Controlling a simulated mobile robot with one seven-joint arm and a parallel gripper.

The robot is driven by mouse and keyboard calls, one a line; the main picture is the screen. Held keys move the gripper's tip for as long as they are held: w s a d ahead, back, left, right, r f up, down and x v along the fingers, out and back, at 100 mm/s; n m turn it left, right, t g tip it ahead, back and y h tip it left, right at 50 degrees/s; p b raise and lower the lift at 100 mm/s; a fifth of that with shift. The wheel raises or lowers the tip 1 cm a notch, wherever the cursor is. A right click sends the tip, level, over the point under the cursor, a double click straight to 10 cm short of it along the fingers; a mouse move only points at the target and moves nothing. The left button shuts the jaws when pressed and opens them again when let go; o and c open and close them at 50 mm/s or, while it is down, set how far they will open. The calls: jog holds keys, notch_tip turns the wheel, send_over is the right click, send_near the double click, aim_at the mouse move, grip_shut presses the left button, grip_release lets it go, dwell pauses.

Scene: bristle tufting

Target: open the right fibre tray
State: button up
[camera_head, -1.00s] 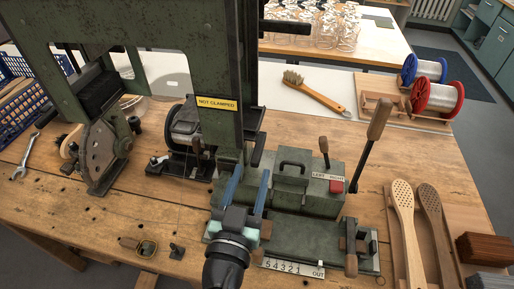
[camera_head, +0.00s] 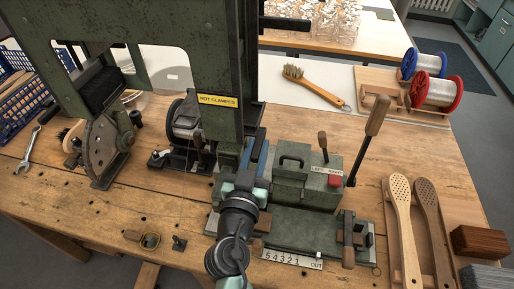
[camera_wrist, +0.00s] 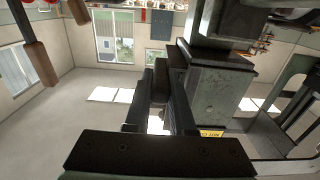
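A green metal box (camera_head: 318,190) sits on the machine's base and has a dark arched handle (camera_head: 292,159) on its raised left part. A label reading LEFT and RIGHT (camera_head: 326,170) is on its top, beside a red block (camera_head: 335,181) and a small wooden-handled lever (camera_head: 322,141). I cannot tell which part is the right fibre tray or whether it is open. My gripper (camera_head: 254,152) is left of the handle, beside the green column, apart from the handle.
The green column (camera_head: 222,130) carries a NOT CLAMPED sign (camera_head: 217,100). A tall wooden-handled lever (camera_head: 376,115) stands right of the box. Wooden paddles (camera_head: 405,225), a brush (camera_head: 310,85) and wire spools (camera_head: 435,90) lie to the right and behind.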

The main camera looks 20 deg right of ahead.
grip_shut()
dwell(0.9)
jog(key=s+d+p, duration=0.3)
jog(key=s+d, duration=0.5)
jog(key=d, duration=0.4)
jog(key=o, duration=0.7)
grip_release()
jog(key=shift+s+d, duration=0.1)
jog(key=shift+s, duration=0.05)
jog(key=shift+c, duration=0.2)
